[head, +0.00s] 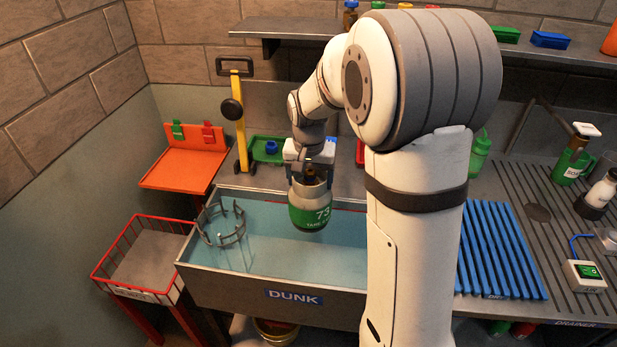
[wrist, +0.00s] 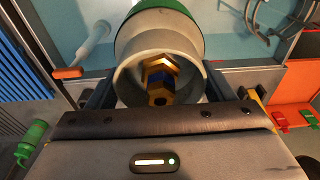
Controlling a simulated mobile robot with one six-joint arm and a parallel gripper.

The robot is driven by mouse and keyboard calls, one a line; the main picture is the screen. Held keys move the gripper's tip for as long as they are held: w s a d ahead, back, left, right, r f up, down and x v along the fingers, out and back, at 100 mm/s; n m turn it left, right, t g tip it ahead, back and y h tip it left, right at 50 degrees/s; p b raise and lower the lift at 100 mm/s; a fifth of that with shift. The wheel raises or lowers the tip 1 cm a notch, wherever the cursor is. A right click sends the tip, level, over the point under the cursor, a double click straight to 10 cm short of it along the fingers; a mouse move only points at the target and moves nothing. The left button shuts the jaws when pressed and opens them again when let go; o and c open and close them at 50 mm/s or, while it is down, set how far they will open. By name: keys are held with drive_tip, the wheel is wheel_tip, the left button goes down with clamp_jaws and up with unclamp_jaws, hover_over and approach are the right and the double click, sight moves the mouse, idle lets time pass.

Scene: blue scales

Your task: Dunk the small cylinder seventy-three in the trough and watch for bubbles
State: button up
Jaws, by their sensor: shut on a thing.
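The small cylinder (head: 311,207) is grey with a green band marked 73. My gripper (head: 310,165) is shut on it by its collar and holds it upright over the trough. In the wrist view the cylinder (wrist: 162,45) shows its collar between the fingers of my gripper (wrist: 155,95), with a brass valve (wrist: 159,80) inside. The trough (head: 240,287) is grey, labelled DUNK, and holds blue water (head: 270,250). The cylinder's base appears above the water. I cannot tell the exact gap. No bubbles show.
A metal ring cradle (head: 221,224) stands at the trough's left end. A red wire basket (head: 147,258) is at left, below an orange tray (head: 182,168). A yellow post (head: 240,125) stands behind. A blue rack (head: 500,250) and drainer (head: 540,212) lie right.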

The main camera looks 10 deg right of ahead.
drive_tip(key=shift+f+b, duration=2)
drive_tip(key=shift+f, duration=0.7)
drive_tip(key=shift+f+b, duration=2.55)
drive_tip(key=shift+f, duration=0.75)
wheel_tip(320, 180, down, 16)
drive_tip(key=b, duration=1.1)
drive_tip(key=shift+s+r, duration=0.15)
